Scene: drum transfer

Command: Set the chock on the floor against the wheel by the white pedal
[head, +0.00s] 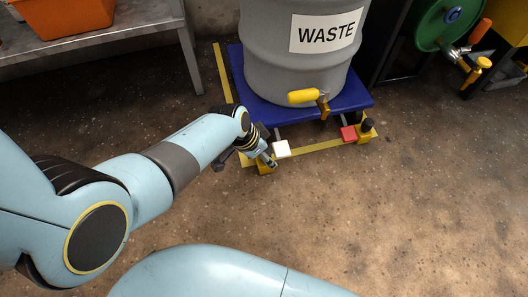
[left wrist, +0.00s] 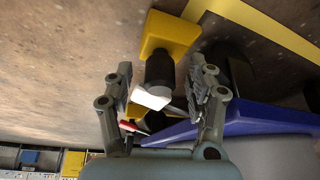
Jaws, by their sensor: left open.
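A yellow chock (head: 265,168) with a dark round knob stands on the floor by the white pedal (head: 282,149). In the left wrist view, the chock (left wrist: 172,34) has its knob (left wrist: 160,72) pointing toward the camera, between the fingers. My left gripper (head: 269,159) is open, with one finger on each side of the knob (left wrist: 163,95). The white pedal (left wrist: 150,98) shows just beyond it. The wheel by this pedal is mostly hidden by the gripper and dolly; I cannot tell whether the chock touches it. My right gripper is not in view.
A grey WASTE drum (head: 303,55) with a yellow-handled tap stands on a blue dolly (head: 350,98). A red pedal (head: 349,133) and a second yellow chock (head: 363,136) are at its right corner. A metal bench (head: 110,32) stands left. Floor at front right is clear.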

